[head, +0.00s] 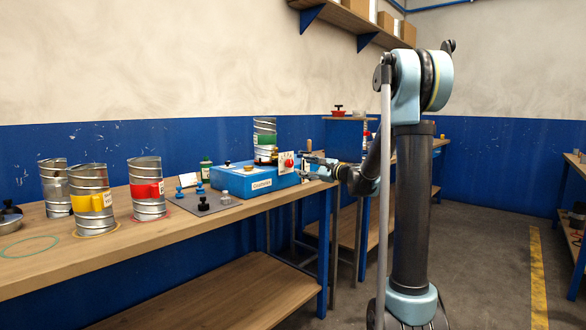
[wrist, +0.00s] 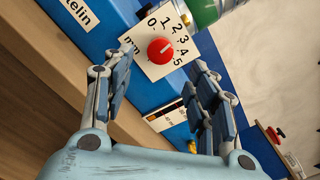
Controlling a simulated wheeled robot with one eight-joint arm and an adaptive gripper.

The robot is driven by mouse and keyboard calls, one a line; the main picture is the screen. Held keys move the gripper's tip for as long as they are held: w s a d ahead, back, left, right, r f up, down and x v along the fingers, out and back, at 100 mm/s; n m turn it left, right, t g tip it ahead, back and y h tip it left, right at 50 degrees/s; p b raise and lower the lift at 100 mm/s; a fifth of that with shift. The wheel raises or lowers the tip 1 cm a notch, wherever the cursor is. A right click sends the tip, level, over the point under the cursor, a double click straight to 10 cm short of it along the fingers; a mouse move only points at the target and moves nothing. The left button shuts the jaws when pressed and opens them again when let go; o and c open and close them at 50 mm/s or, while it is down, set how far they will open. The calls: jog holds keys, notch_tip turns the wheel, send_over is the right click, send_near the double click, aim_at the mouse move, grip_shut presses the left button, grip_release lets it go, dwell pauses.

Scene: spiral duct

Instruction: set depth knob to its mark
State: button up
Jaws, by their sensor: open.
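The depth knob is a round red knob (wrist: 160,50) on a white dial plate (wrist: 148,70) with figures 0 to 5 and "mm". A pale line on the knob points toward the figures, roughly around 3 to 4; the exact reading is too small to tell. No separate mark is clear. The plate is on a blue box (head: 262,184), and the red knob (head: 288,163) faces my arm in the head view. My gripper (wrist: 162,62) is open, its fingers on either side of the knob in the picture and apart from it. It also shows in the head view (head: 308,165).
A green-banded metal duct (head: 264,132) stands at the blue box. Several banded ducts, a yellow one (head: 93,202) among them, stand on the wooden bench (head: 50,262) to the left. A grey mat (head: 188,210) with black and blue knobbed pieces lies before the box.

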aim_at(291, 164)
jog(key=x, duration=0.7)
jog(key=shift+w+a, duration=0.2)
jog(key=shift+a, duration=0.05)
jog(key=shift+c, duration=0.6)
jog(key=c, duration=0.9)
